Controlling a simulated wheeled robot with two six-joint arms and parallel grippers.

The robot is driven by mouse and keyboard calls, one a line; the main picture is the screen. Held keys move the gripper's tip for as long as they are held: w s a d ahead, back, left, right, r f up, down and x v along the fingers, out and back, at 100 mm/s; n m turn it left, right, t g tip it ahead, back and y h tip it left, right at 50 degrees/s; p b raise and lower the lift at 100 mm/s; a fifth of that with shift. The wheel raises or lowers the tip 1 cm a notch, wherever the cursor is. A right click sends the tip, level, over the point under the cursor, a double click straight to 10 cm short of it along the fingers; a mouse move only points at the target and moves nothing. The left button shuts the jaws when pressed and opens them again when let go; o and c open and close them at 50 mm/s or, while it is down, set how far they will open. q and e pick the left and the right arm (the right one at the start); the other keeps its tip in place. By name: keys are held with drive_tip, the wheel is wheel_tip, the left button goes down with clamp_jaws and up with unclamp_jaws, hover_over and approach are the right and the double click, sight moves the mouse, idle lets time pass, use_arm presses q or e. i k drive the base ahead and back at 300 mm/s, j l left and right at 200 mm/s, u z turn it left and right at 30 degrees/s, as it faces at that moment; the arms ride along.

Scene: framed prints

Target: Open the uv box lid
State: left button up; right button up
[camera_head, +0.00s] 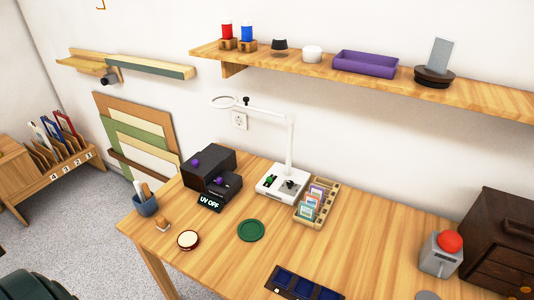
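The uv box (208,163) is a black box on the left part of the wooden table, near the wall. A purple knob (194,162) is on its taller part. A second purple knob (220,180) is on the lower black part at the front right. A dark sign (209,202) in front reads "UV OFF". The box is small in view, and I cannot tell for certain where the lid's edge runs or whether it is fully shut. Neither of my grippers is in view.
On the table (200,265) are a blue pen cup (146,206), a round cream-topped piece (188,240), a green disc (251,230), a white lamp stand (280,185), a card rack (317,202) and a red-button box (441,252). A shelf (490,97) hangs above.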

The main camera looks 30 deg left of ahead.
sight(201, 165)
drive_tip(key=j+z, duration=0.3)
drive_tip(key=j, duration=0.15)
drive_tip(key=k+j+z, duration=0.25)
drive_tip(key=j, duration=0.15)
drive_tip(key=j+z, duration=0.3)
drive_tip(key=j, duration=0.15)
drive_tip(key=k+j+z, duration=0.4)
drive_tip(key=j+z, duration=0.15)
drive_tip(key=j, duration=0.2)
drive_tip(key=k+j+z, duration=0.25)
drive_tip(key=i+j, duration=0.05)
